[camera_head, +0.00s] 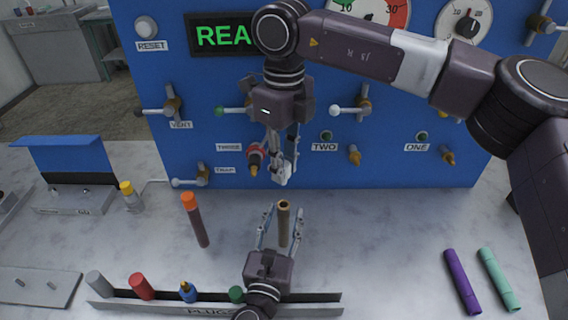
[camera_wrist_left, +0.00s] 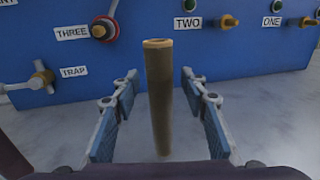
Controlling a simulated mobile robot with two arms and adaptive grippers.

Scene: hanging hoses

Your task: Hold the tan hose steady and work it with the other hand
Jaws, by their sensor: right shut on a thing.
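The tan hose (camera_head: 284,224) stands upright above the table, its open end up. It also shows in the left wrist view (camera_wrist_left: 159,95). My left gripper (camera_head: 280,218) is open, with its blue-padded fingers on either side of the hose and a gap at each side. My right gripper (camera_head: 282,178) hangs in front of the blue panel, above the hose's open end and apart from it. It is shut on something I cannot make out. The hose's lower end is partly hidden by my left gripper in the head view.
The blue panel (camera_head: 400,172) behind carries valves, labelled ports and dials. A rack of plugs (camera_head: 118,308) lies along the front. Purple (camera_head: 461,281) and mint (camera_head: 499,279) tubes lie at right. The table between is clear.

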